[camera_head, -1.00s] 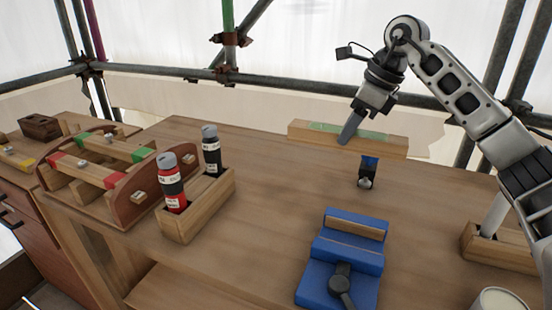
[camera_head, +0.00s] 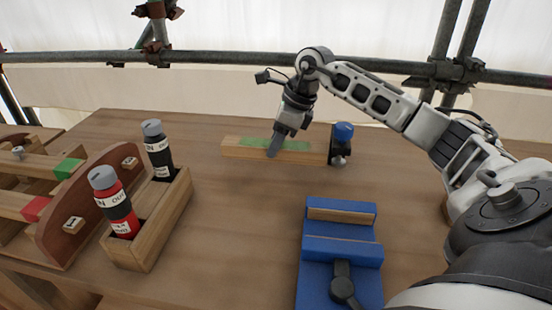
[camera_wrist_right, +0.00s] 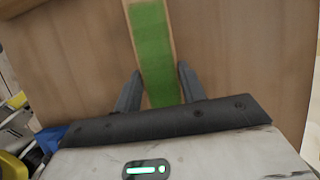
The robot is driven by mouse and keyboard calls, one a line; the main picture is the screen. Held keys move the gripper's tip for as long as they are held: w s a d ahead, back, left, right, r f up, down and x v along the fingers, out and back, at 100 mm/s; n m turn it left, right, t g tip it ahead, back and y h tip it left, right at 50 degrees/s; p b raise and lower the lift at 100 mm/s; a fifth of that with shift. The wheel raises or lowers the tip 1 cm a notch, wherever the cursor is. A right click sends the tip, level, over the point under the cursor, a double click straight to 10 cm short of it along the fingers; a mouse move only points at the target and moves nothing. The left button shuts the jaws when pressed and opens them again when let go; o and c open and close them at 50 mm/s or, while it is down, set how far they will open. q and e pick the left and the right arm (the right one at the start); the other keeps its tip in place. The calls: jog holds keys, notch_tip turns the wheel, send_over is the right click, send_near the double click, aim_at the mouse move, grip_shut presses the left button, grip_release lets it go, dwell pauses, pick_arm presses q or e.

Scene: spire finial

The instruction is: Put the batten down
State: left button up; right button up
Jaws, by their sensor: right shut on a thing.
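The batten is a pale wooden bar (camera_head: 235,150) with a green strip on top, lying level across the back of the bench. My right gripper (camera_head: 275,143) comes down over its middle and is shut on it. In the right wrist view the green-topped batten (camera_wrist_right: 153,50) runs between the two fingers (camera_wrist_right: 158,88). I cannot tell whether its underside touches the bench top (camera_head: 230,220). Its right end is close beside a small black fitting with a blue cap (camera_head: 343,133). My left gripper is not in view.
A blue vise (camera_head: 340,255) stands at the front middle. On the left, a wooden box (camera_head: 150,240) holds a red bottle (camera_head: 113,205) and a black bottle (camera_head: 156,148), beside a wooden rack (camera_head: 80,225). Bench space between box and vise is clear.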

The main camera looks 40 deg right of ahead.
aim_at(276, 157)
jog(key=shift+f, duration=2.45)
jog(key=o, duration=1.1)
jog(key=shift+r, duration=0.15)
jog(key=v, duration=1.2)
